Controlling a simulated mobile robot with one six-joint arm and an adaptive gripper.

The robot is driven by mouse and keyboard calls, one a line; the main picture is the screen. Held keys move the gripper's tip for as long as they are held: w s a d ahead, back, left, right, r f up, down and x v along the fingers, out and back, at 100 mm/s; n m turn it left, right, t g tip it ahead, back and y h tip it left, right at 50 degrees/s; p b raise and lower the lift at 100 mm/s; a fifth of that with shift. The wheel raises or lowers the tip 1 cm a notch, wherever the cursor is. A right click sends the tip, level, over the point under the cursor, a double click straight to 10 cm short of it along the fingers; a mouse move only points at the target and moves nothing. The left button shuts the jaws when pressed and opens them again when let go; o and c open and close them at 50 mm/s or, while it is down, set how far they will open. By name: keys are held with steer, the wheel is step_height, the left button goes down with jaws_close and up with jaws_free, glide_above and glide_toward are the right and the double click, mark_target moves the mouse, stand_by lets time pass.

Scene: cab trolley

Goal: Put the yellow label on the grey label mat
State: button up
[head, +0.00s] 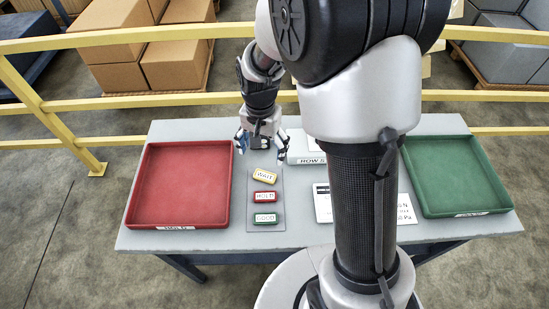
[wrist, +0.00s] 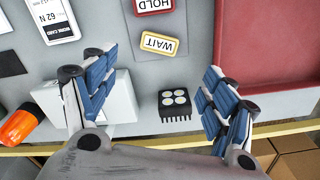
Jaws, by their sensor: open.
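The yellow label (head: 264,176), marked WAIT, lies slightly turned on the far part of the grey label mat (head: 278,208). It also shows in the wrist view (wrist: 159,43), at the top middle, beyond my fingertips. A red label (head: 264,196) marked HOLD and a green label (head: 265,218) marked GOOD lie nearer on the mat. My gripper (head: 261,146) is open and empty above the table, just past the yellow label. In the wrist view its fingers (wrist: 153,66) are wide apart, with the label not between them.
A red tray (head: 146,183) stands left of the mat and a green tray (head: 490,184) at the right. A black block with pale discs (wrist: 174,101) lies between my fingers' sides in the wrist view. An orange-ended object (wrist: 20,124) and white card (wrist: 57,18) are left. A yellow rail (head: 170,102) runs behind.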

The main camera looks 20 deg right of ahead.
steer(key=s+r+n+t, duration=0.4)
steer(key=s+r+n, duration=0.3)
steer(key=s+r, duration=1.1)
steer(key=s, duration=0.3)
steer(key=shift+d+r+n, duration=0.2)
steer(key=shift+n, duration=0.2)
